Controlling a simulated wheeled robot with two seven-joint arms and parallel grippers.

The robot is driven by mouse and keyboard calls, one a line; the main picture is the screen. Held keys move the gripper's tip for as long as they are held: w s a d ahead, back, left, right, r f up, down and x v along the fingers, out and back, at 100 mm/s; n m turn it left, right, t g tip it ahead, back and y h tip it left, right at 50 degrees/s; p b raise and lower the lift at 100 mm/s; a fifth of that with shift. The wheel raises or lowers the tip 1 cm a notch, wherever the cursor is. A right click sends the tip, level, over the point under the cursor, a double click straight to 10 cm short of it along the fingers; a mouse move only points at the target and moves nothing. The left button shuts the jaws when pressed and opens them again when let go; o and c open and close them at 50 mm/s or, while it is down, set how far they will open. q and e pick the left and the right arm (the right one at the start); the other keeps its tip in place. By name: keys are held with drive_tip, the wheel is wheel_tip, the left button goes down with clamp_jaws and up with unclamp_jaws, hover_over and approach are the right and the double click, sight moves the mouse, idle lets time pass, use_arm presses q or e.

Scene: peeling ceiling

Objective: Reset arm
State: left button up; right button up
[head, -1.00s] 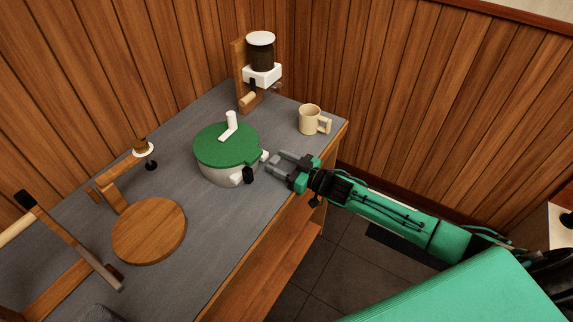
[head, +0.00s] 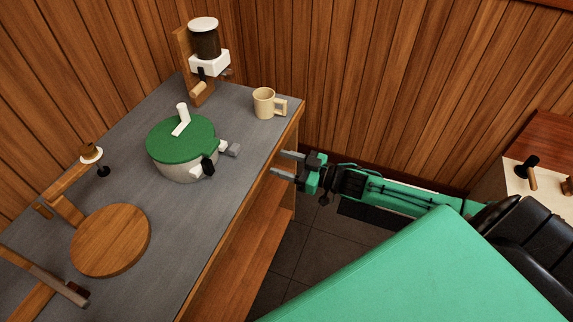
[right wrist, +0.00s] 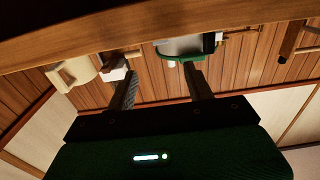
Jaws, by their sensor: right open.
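My right gripper (head: 279,163) is open and empty, its fingers pointing left at the counter's right edge. In the right wrist view its two fingers (right wrist: 160,80) are spread with nothing between them. A white pot (head: 182,170) with a green lid (head: 181,137) stands on the grey counter to the left of the gripper, clearly apart from it. The pot's lid has a white upright handle. The pot also shows upside down in the right wrist view (right wrist: 185,46). My left gripper is in no view.
A beige mug (head: 264,103) and a dispenser with a dark container (head: 205,42) stand at the counter's back. A round wooden board (head: 111,240) lies at the front left. The counter's edge (head: 240,226) runs left of my arm. Another cabinet (head: 541,160) stands at the far right.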

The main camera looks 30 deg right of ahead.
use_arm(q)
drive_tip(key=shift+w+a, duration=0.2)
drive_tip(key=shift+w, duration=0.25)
